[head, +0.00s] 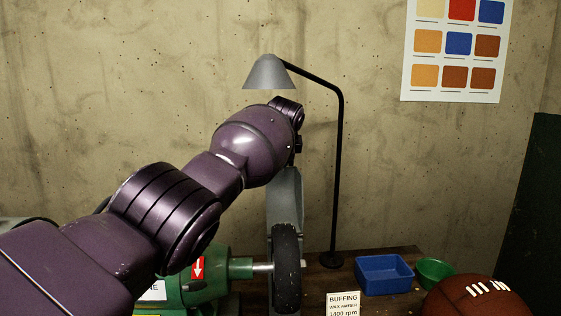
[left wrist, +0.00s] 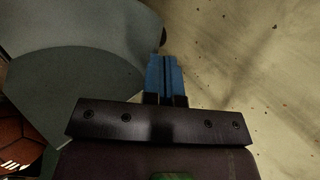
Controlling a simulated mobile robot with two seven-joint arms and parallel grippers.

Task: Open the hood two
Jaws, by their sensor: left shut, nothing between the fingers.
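A grey hood (head: 286,200) stands around the back and top of a black buffing wheel (head: 287,268) on a green machine (head: 205,275). My left arm crosses in front and hides the hood's upper part. In the left wrist view the hood (left wrist: 75,85) is a large grey curved plate filling the upper left. My left gripper (left wrist: 165,70) has blue fingers shut together with nothing between them, close beside the hood's right edge. I cannot tell whether they touch it. In the head view the fingers are hidden behind my wrist. My right gripper is not in view.
A lamp (head: 270,74) on a black post (head: 339,170) stands behind the wheel. To the right are a blue bin (head: 384,273), a green bowl (head: 434,272), a brown leather ball (head: 478,298) and a buffing sign (head: 343,304). The concrete wall (head: 120,80) is behind.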

